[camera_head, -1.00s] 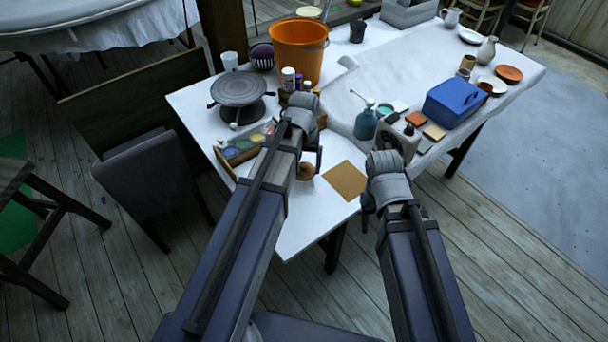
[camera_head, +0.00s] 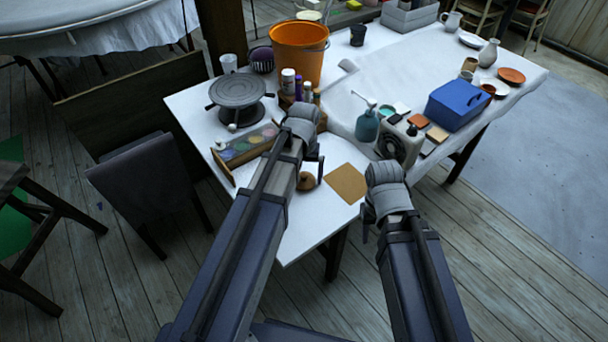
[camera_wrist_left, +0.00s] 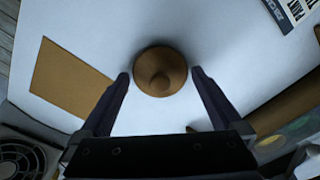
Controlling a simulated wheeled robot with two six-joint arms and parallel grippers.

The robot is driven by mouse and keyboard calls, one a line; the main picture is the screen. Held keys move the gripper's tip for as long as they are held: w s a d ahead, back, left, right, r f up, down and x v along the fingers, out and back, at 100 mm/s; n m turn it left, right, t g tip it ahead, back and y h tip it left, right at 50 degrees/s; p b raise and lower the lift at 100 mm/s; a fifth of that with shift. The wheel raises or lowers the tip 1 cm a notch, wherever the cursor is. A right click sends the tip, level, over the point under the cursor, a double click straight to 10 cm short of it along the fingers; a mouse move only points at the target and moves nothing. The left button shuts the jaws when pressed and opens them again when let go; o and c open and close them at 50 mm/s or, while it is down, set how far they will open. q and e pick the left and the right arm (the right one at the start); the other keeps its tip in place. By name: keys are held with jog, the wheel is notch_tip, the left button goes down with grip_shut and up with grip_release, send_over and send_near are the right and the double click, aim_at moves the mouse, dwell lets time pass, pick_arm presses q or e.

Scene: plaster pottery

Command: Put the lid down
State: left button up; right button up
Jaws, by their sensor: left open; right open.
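The lid (camera_head: 306,182) is a small round brown disc with a knob on top. It rests knob up on the white table, left of a tan square mat. In the left wrist view the lid (camera_wrist_left: 160,72) sits between the tips of my left gripper (camera_wrist_left: 160,78), with a narrow gap at each side. In the head view my left gripper (camera_head: 309,170) is open over the lid, its fingers partly hidden by the wrist. My right gripper (camera_head: 366,226) is open and empty off the table's near edge; its fingers barely show.
The tan mat (camera_head: 345,183) lies right of the lid. A paint box (camera_head: 247,147) and a turntable (camera_head: 238,92) stand to the left. The near table corner is clear.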

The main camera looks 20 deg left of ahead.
aim_at(304, 175)
pick_arm(q)
jog(key=shift+r, duration=0.15)
notch_tip(304, 175, up, 12)
jog(key=p, duration=1.3)
jog(key=s+d+m+y, duration=0.1)
jog(key=s+d+m, duration=0.4)
jog(key=s+d, duration=0.5)
jog(key=s, duration=0.4)
jog(key=shift+s+d+b, duration=0.15)
jog(key=shift+d+b, duration=0.1)
jog(key=shift+b, duration=0.1)
